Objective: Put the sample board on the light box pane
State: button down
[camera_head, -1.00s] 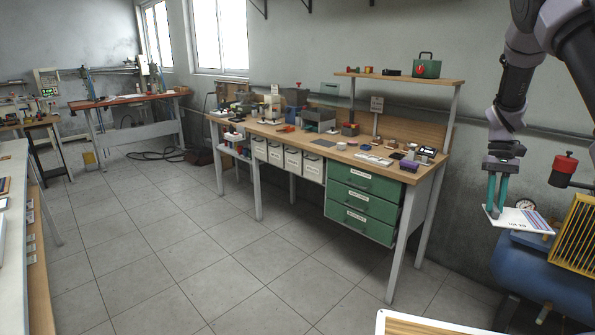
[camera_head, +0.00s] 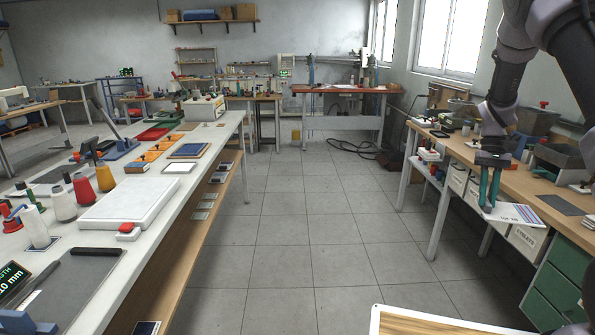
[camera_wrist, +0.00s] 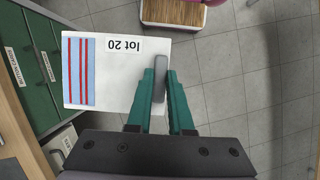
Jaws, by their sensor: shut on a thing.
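The sample board (camera_head: 516,213) is a white card with red and blue stripes at one end. In the wrist view it (camera_wrist: 115,72) reads "lot 20", upside down. My gripper (camera_head: 488,206) has green fingers shut on the board's edge and holds it in the air at the right, in front of the right bench. In the wrist view the gripper (camera_wrist: 161,85) grips the edge opposite the stripes. A flat white box with a pale top (camera_head: 128,203), which looks like the light box, lies on the left bench, far from my gripper. A red button unit (camera_head: 128,230) sits beside it.
The left bench (camera_head: 216,148) also carries thread cones (camera_head: 83,188), a framed blue panel (camera_head: 190,150) and a dark mat. The right bench (camera_head: 470,150) has drawers and bins below. Open tiled floor (camera_head: 310,230) lies between the benches.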

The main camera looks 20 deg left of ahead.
aim_at(125, 203)
jog(key=i+j+u, duration=0.1)
jog(key=i+u, duration=0.3)
jog(key=i+l+u, duration=0.1)
jog(key=i+u, duration=0.25)
jog(key=i+l+u, duration=0.2)
jog(key=i+u, duration=0.2)
jog(key=i+l+u, duration=0.5)
jog(key=i+u, duration=0.15)
jog(key=u, duration=0.2)
jog(key=i+l+u, duration=0.2)
jog(key=u, duration=0.25)
jog(key=i+l+u, duration=0.3)
jog(key=u, duration=0.2)
jog(key=i+l+u, duration=0.15)
jog(key=l+u, duration=0.3)
jog(key=j, duration=0.1)
